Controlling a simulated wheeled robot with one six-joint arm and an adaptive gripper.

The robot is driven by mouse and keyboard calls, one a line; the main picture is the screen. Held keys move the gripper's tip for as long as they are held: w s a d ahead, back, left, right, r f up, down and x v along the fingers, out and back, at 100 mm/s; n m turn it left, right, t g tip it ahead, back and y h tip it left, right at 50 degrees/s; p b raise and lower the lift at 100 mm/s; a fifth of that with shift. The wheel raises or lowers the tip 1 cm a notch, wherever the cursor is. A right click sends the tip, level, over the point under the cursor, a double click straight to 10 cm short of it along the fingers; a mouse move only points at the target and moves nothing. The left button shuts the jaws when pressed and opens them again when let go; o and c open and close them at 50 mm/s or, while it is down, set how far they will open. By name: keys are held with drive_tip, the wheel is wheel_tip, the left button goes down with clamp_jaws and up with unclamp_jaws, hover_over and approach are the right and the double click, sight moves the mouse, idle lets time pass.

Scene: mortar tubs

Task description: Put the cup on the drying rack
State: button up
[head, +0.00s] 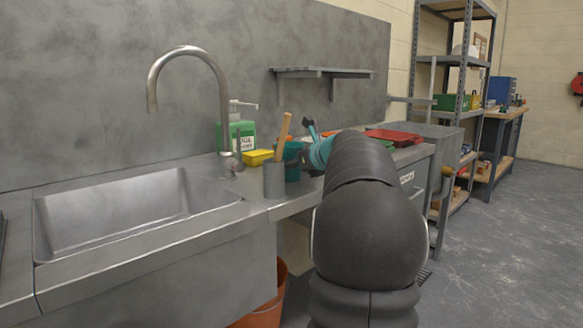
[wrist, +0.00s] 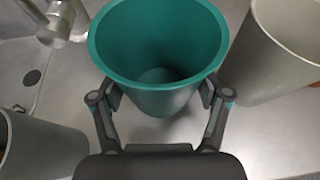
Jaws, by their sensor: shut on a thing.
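The teal cup (wrist: 160,95) stands upright between the fingers of my gripper (wrist: 160,88) in the wrist view, and the fingers are shut on its sides. It is open at the top and looks empty. In the head view the teal cup (head: 292,158) is on or just above the counter beside the sink, partly behind a grey container. I cannot tell whether it touches the counter. My arm hides much of the area around the gripper in the head view. I cannot clearly make out a drying rack; a red flat item (head: 393,137) lies further right.
A grey container (head: 274,181) holding a wooden-handled tool stands close to the cup. In the wrist view, a dark grey container (wrist: 45,145) is lower left and a pale one (wrist: 280,50) upper right. The tap (head: 222,100), green bottle (head: 238,135) and yellow sponge (head: 258,157) are nearby.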

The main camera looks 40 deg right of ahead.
drive_tip(key=shift+f, duration=0.1)
drive_tip(key=o, duration=1.2)
